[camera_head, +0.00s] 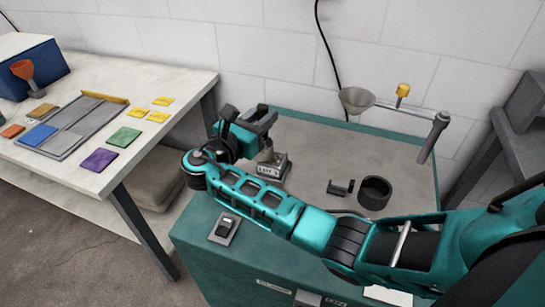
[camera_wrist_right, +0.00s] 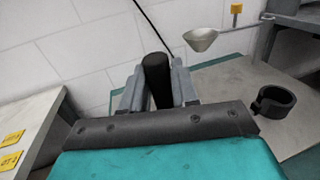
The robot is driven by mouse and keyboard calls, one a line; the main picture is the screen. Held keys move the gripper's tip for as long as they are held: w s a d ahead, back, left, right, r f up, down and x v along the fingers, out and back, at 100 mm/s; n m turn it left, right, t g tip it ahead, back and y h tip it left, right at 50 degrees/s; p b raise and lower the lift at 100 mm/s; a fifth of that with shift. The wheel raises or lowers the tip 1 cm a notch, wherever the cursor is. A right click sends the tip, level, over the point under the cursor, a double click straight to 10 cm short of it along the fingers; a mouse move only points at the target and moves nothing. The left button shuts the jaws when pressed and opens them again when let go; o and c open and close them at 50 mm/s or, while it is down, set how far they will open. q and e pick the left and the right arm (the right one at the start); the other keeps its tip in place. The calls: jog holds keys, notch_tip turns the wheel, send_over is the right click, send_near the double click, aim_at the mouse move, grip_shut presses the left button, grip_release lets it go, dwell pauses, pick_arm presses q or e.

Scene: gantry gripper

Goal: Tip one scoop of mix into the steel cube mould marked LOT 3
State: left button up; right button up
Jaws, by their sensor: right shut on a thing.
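My right gripper (camera_head: 258,118) reaches over the teal-edged bench. It is shut on a dark cylindrical handle (camera_wrist_right: 157,80), which stands between the two fingers in the wrist view. The steel mould marked LOT 3 (camera_head: 270,172) sits on the bench just below the gripper in the head view. A small pale shape shows between gripper and mould; I cannot tell whether it is a scoop bowl or part of the mould. The mould's inside and any mix are hidden. My left gripper is in neither view.
A dark round cup (camera_head: 375,193) and a small dark block (camera_head: 341,187) stand right of the mould. A grey funnel (camera_head: 356,99) hangs from a side arm behind them. A white table (camera_head: 60,180) with coloured cards is at left. My right arm crosses the bench front.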

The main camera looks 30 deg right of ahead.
aim_at(262, 107)
jog(key=shift+r, duration=2.5)
